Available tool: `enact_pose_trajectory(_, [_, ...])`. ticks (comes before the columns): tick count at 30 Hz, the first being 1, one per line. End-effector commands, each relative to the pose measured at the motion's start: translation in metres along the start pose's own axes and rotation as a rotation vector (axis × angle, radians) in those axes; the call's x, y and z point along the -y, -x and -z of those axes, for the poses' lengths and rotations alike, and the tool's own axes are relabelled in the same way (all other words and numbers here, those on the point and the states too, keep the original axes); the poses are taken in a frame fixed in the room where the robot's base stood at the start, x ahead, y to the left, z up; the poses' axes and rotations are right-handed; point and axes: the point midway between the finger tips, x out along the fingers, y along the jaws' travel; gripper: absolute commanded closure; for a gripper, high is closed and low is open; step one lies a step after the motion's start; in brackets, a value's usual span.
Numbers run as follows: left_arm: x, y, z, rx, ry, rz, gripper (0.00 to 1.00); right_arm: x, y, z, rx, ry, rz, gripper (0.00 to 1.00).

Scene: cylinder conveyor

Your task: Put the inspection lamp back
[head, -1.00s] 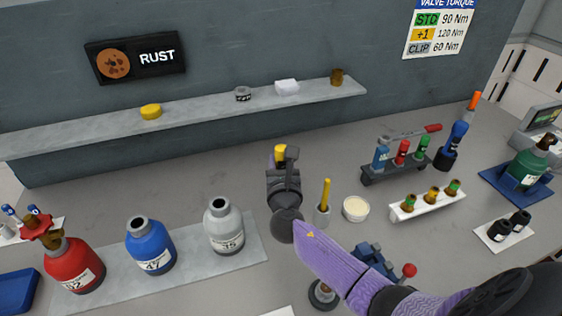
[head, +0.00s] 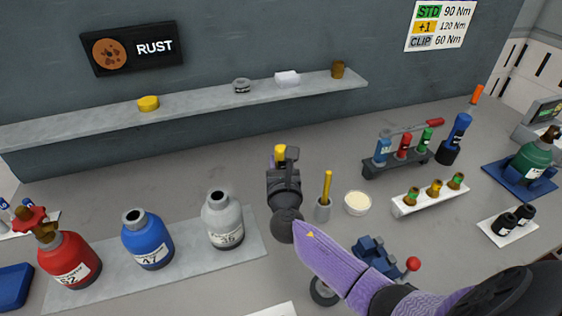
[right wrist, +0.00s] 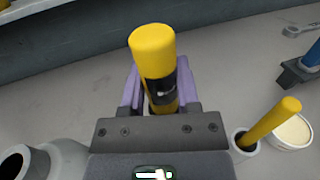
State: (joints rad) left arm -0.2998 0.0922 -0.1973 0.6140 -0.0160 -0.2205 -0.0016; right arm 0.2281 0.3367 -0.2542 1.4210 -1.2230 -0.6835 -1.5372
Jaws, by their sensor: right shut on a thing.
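My right gripper (head: 281,163) is shut on a yellow cylinder with a dark patch on its side, which looks like the inspection lamp (right wrist: 153,52). In the right wrist view the lamp stands up between the two purple-sided fingers (right wrist: 157,92), its rounded yellow top clear of them. In the head view only a small yellow end of the lamp (head: 280,151) shows past the gripper; the rest is hidden. The gripper is over the grey bench, left of a small grey cup (head: 323,209) with a yellow stick. My left gripper is not in view.
Grey (head: 224,225), blue (head: 148,245) and red (head: 70,262) bottles stand at left. A pale round dish (head: 357,203), a white vial rack (head: 430,200) and a dark tool rack (head: 400,163) are at right. A wall shelf (head: 200,105) runs behind. The bench between shelf and gripper is clear.

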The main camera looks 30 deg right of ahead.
Motion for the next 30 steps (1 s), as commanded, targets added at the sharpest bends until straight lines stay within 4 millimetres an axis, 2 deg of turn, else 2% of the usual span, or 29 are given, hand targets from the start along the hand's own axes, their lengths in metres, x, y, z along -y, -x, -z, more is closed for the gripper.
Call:
enact_pose_trajectory(18, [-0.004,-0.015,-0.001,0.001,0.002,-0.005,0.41,0.0,0.0,0.016,0.0,0.001,0.0,1.0])
enact_pose_trajectory(30, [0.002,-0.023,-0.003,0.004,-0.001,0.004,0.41,0.0,0.0,0.026,0.0,0.0,0.0,1.0])
